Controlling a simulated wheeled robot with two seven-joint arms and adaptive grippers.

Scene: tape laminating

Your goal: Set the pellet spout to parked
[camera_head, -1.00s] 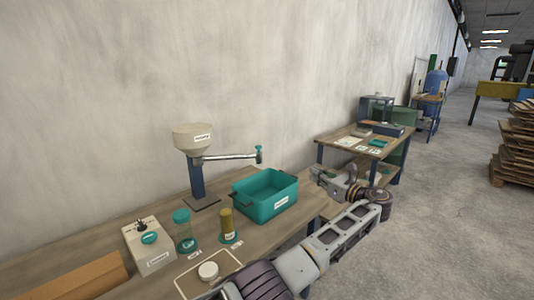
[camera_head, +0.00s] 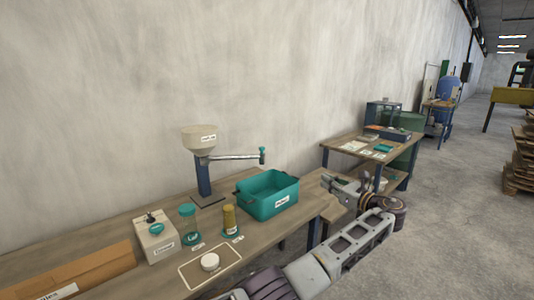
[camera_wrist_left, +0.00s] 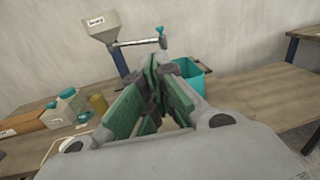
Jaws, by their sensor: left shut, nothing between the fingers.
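The pellet spout (camera_head: 235,157) is a grey arm reaching right from a post under a cream hopper (camera_head: 199,140). It ends in a teal tip (camera_head: 263,156) near the rear of a teal bin (camera_head: 268,203). In the left wrist view the spout (camera_wrist_left: 138,43) and hopper (camera_wrist_left: 98,22) stand beyond my fingers. My left gripper (camera_head: 326,181) is shut and empty, to the right of the bin and apart from the spout. In the left wrist view my left gripper (camera_wrist_left: 165,65) hides part of the bin (camera_wrist_left: 198,82). My right gripper is out of view.
A switch box (camera_head: 155,237), a teal-lidded jar (camera_head: 189,223), an ochre cylinder (camera_head: 229,219) and a white disc (camera_head: 210,262) stand on the bench (camera_head: 110,220). A cardboard box (camera_head: 75,275) is at left. A second table (camera_head: 350,147) stands behind my left gripper.

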